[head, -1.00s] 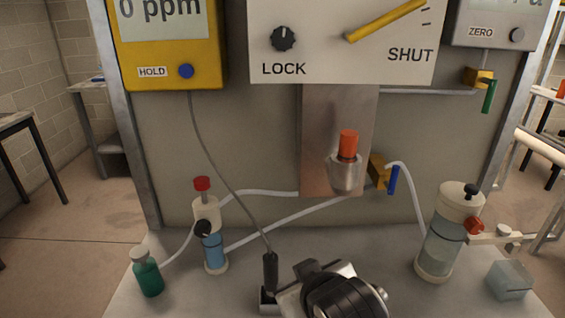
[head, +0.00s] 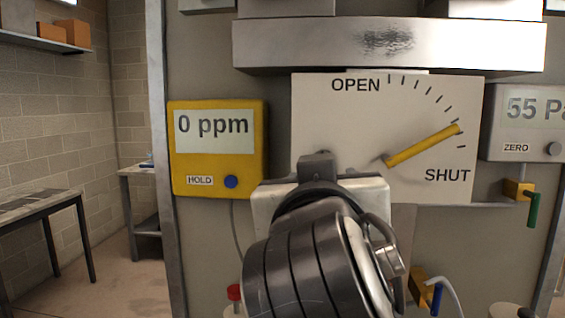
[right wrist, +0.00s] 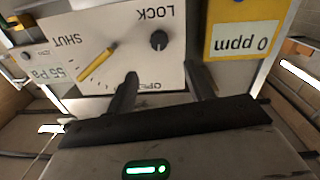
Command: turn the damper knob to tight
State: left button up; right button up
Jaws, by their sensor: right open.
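The black damper knob (right wrist: 159,40) sits on a white panel (right wrist: 130,15), by the word LOCK, in the right wrist view, which shows the panel upside down. In the head view my right arm hides the knob; the panel (head: 330,120) shows OPEN, SHUT and a yellow pointer (head: 422,146) near the SHUT end. My right gripper (right wrist: 161,70) is open and empty, its two dark fingers apart. The knob appears beyond the fingertips, in line with the gap between them, and apart from them. No "tight" mark is readable. My left gripper is out of view.
A yellow 0 ppm meter (head: 217,150) is left of the panel, close to the fingers in the wrist view. A grey Pa meter (head: 524,122) is to the right. A metal ledge (head: 390,45) juts out above the panel.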

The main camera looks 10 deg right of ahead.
jog(key=b+x, duration=0.4)
jog(key=x, duration=0.8)
jog(key=c, duration=0.8)
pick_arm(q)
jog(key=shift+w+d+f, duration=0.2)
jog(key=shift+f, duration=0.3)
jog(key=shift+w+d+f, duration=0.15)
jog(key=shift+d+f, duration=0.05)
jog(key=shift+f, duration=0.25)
pick_arm(e)
jog(key=shift+f, duration=0.1)
jog(key=shift+c, duration=0.9)
